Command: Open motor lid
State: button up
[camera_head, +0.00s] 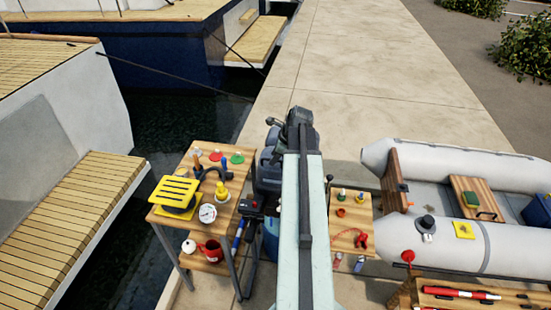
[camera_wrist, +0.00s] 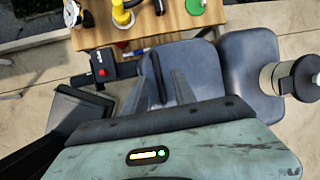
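The outboard motor has a blue-grey cover, seen just left of my arm in the head view (camera_head: 268,172) and filling the middle and right of the wrist view (camera_wrist: 250,75). Its tiller with a red button (camera_wrist: 102,72) sticks out to the left. In the head view my arm hides part of the motor. A lid seam or latch is not clear.
A wooden workbench (camera_head: 228,178) with a yellow grate, a gauge and a red mug stands left of the motor. A small wooden table (camera_head: 350,212) and a grey inflatable boat (camera_head: 455,245) lie right of my arm. Bare concrete dock (camera_head: 350,60) stretches beyond.

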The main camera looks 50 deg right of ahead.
grip_shut()
dwell(1.2)
